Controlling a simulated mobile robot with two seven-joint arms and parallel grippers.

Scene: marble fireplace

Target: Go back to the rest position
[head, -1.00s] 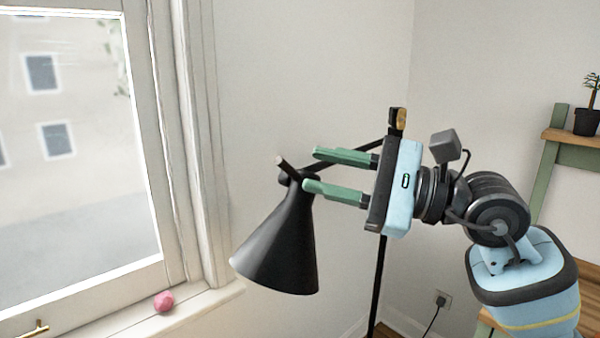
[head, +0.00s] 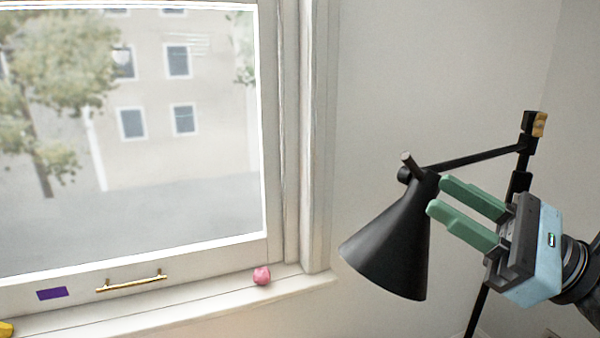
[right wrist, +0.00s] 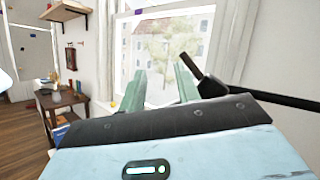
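My right gripper (head: 438,196) shows at the right of the head view, with its two green fingers apart and pointing left. In the right wrist view the gripper (right wrist: 160,88) also shows open, with nothing between the fingers. My left gripper is not in view.
A black floor lamp (head: 392,240) stands close by the right fingers; contact cannot be told. It also shows right of the fingers in the wrist view (right wrist: 213,88). A pink object (head: 262,276) lies on the windowsill (head: 205,313). A side table (right wrist: 72,100) stands at the wrist view's left.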

